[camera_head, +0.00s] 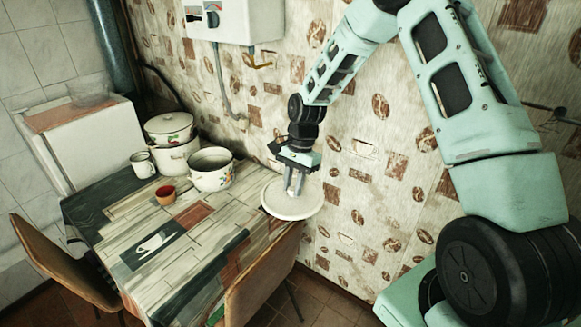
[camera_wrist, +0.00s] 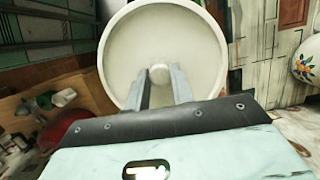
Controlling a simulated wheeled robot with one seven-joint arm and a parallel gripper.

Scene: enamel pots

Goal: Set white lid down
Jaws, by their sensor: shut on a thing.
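The white lid (camera_head: 302,207) is a round, shallow disc with a knob on top. My gripper (camera_head: 294,188) is shut on its knob from above. The lid is at the right edge of the table (camera_head: 165,257), near the patterned wall. Whether it touches the tabletop, I cannot tell. In the wrist view the lid (camera_wrist: 195,35) fills the upper middle, and the fingers of my gripper (camera_wrist: 160,85) close on the knob.
An open enamel pot (camera_head: 210,178) stands left of the lid. Chairs (camera_head: 262,275) stand at the front. The table's front middle is clear.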

